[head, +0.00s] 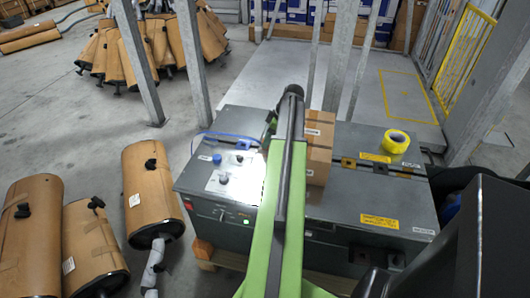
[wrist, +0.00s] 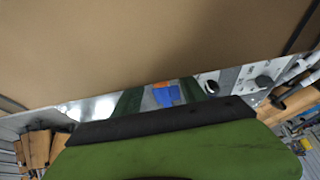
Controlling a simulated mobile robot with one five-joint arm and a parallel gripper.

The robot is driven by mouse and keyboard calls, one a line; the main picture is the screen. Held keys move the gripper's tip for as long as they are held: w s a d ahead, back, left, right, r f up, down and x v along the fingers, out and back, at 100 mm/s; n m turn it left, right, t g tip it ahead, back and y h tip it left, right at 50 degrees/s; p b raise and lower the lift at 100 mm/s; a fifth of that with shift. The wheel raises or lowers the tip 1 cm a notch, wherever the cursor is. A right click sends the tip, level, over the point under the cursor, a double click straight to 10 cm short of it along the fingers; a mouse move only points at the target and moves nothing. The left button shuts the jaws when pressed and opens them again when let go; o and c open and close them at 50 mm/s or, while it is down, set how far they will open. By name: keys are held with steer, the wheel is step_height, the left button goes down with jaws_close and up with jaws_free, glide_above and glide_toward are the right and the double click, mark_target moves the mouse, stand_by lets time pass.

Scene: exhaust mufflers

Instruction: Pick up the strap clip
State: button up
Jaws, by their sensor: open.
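No strap clip can be told for certain. In the wrist view, a small blue piece (wrist: 166,95) with an orange part beside it shows between the dark green fingers of my gripper (wrist: 160,98). I cannot tell whether it is the strap clip or how far away it is. The fingers stand apart, with nothing visibly gripped. In the head view my arm hides the gripper and the area around it, over the metal-topped machine (head: 330,211). A blue strap (head: 225,137) lies on the machine's left part, near a blue knob (head: 217,158).
A cardboard box (head: 318,150) stands on the machine behind my arm; a brown surface (wrist: 150,45) fills the upper wrist view, very close. A yellow tape roll (head: 396,141) lies to the right. Metal posts (head: 192,60) rise behind.

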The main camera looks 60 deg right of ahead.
steer(key=shift+b+x, duration=0.4)
steer(key=shift+x, duration=0.75)
steer(key=shift+s+r, duration=0.1)
steer(key=shift+r, duration=0.05)
jaws_close()
step_height(320, 180, up, 10)
steer(key=p, duration=1)
steer(key=shift+p, duration=0.3)
